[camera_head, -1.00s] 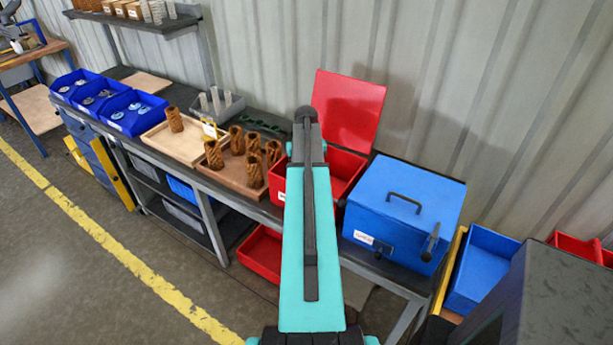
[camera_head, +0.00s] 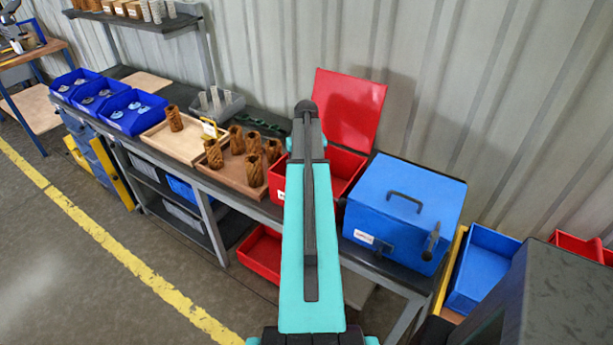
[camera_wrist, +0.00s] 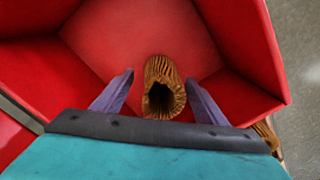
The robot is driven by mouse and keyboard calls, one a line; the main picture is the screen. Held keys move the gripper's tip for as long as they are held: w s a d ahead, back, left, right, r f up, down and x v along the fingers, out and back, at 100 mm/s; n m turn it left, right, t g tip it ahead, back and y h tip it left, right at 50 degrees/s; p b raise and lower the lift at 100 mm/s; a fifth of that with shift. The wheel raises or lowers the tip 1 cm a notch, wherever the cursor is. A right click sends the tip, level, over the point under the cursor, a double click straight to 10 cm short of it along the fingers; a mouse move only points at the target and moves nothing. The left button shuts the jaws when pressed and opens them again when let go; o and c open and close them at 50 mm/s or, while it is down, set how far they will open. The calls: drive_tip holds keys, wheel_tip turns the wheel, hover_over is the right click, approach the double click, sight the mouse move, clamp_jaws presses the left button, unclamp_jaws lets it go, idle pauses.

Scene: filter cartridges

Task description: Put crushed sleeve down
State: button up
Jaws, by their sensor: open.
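In the wrist view a brown pleated sleeve (camera_wrist: 163,88) with a dark ragged opening lies inside a red bin (camera_wrist: 120,40). My gripper (camera_wrist: 160,85) is open, with one finger on each side of the sleeve and a visible gap to both. The red bin (camera_head: 343,168) with its raised red lid (camera_head: 349,105) also shows in the head view, partly hidden behind my arm. The sleeve inside it and my gripper are hidden there.
A wooden tray (camera_head: 228,178) with several brown pleated sleeves stands left of the bin. A lighter tray (camera_head: 178,143) holds one more. A blue lidded box (camera_head: 403,208) stands close on the right. A corrugated wall (camera_head: 440,80) rises behind.

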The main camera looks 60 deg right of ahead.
wheel_tip(320, 180, up, 10)
drive_tip(key=b, duration=0.3)
drive_tip(key=shift+r, duration=0.25)
idle(0.3)
drive_tip(key=shift+w+a+r, duration=0.1)
idle(0.8)
